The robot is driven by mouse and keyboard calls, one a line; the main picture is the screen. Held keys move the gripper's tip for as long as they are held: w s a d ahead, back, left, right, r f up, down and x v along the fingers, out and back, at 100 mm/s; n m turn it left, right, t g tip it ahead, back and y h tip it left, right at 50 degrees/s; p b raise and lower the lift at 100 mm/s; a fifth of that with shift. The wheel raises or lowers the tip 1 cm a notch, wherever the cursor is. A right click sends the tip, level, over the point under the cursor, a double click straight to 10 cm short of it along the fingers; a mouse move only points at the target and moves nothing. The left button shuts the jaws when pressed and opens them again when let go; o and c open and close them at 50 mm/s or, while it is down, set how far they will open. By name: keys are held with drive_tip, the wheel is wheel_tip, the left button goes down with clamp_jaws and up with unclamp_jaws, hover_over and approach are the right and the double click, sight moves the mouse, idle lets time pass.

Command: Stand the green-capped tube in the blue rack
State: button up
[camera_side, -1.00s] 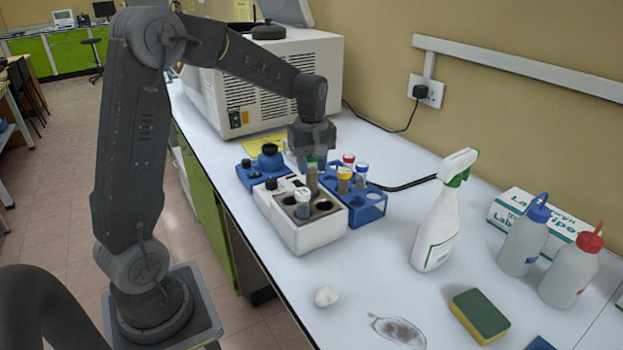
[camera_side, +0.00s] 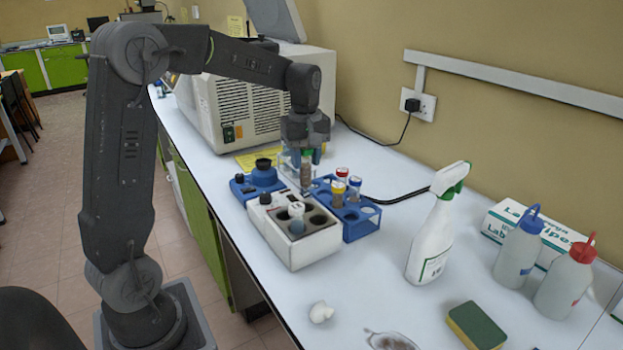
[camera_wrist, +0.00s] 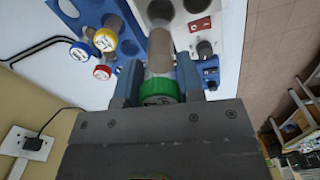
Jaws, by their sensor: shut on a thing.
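My gripper (camera_side: 306,154) is shut on the green-capped tube (camera_side: 306,172), with brownish contents. In the wrist view the fingers (camera_wrist: 158,86) grip either side of the green cap (camera_wrist: 158,92), and the tube body (camera_wrist: 160,52) points away from the camera. In the side view the tube hangs upright above the back of the white block (camera_side: 292,256), near its edge with the blue rack. The blue rack (camera_side: 356,229) stands just right of the block and holds tubes with yellow (camera_side: 338,186), red (camera_side: 342,172) and blue-and-white (camera_side: 355,182) caps.
A white-capped tube (camera_side: 296,212) stands in the white block, beside open wells. A blue device with a black top (camera_side: 262,178) sits behind the block at left. A spray bottle (camera_side: 432,245) stands right of the rack. A large white instrument (camera_side: 265,95) is behind.

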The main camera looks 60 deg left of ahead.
drive_tip(key=w+a, duration=0.9)
drive_tip(key=a, duration=0.2)
drive_tip(key=shift+d+f, duration=0.15)
drive_tip(key=shift+f, duration=2.75)
drive_tip(key=shift+d+f, duration=0.15)
drive_tip(key=shift+f, duration=2.75)
drive_tip(key=o, duration=1)
